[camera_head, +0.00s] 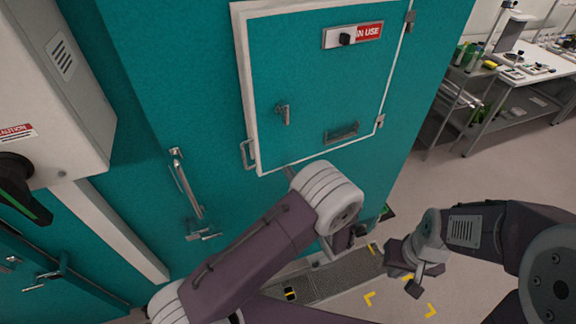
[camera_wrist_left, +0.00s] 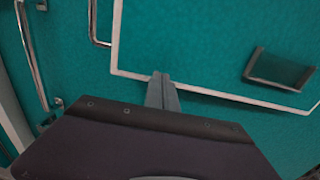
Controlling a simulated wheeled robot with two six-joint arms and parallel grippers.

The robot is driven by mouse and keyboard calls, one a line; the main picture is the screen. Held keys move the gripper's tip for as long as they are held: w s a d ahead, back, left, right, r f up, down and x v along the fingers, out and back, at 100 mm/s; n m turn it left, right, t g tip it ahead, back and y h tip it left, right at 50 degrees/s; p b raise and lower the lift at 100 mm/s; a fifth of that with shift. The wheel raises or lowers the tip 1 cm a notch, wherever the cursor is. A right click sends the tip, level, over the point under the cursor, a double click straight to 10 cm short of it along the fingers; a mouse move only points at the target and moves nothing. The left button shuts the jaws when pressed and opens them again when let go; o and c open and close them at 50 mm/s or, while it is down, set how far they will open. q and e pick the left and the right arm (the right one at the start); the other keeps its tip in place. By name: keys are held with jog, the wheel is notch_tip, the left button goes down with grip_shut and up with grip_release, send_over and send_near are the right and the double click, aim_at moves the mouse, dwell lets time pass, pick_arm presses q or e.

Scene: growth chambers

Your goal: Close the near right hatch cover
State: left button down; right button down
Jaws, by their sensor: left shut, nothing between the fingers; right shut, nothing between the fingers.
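The hatch cover (camera_head: 315,90) is a teal panel with a white border on the teal chamber front, with hinges on its right side. It carries a small latch handle (camera_head: 283,113), a recessed pull (camera_head: 342,132) and an "IN USE" sign (camera_head: 353,35). It looks close to its frame; I cannot tell whether it is flush. My left gripper (camera_head: 289,171) is shut and empty at the cover's lower edge, mostly hidden behind my wrist. In the left wrist view its fingertips (camera_wrist_left: 161,79) overlap the white border; contact is unclear. My right gripper (camera_head: 413,283) is shut and empty, low over the floor.
A bar handle (camera_head: 187,185) is on the chamber front to the left, and a small loop handle (camera_head: 248,154) is beside the cover's lower left corner. A grey control box (camera_head: 55,80) juts out at the upper left. Shelves and a bench (camera_head: 530,70) stand at the far right.

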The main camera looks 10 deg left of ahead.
aim_at(283, 163)
pick_arm(q)
jog(key=shift+w+a, duration=0.35)
jog(key=shift+w, duration=0.15)
pick_arm(e)
jog(key=shift+d+r, duration=0.1)
jog(key=shift+r, duration=0.25)
jog(key=shift+s, duration=0.1)
pick_arm(q)
jog(key=shift+a, duration=0.1)
jog(key=x, duration=0.3)
jog(key=shift+w+a+f+b, duration=0.1)
jog(key=shift+w+a+b, duration=0.2)
jog(key=shift+b, duration=0.1)
jog(key=shift+w+a, duration=0.2)
jog(key=shift+w, duration=0.1)
jog(key=shift+s+d+r, duration=0.15)
jog(key=shift+s+r, duration=0.05)
jog(key=shift+r, duration=0.25)
jog(key=shift+w, duration=0.1)
pick_arm(e)
jog(key=shift+s+d+f, duration=0.25)
jog(key=shift+f, duration=0.25)
jog(key=shift+f, duration=0.1)
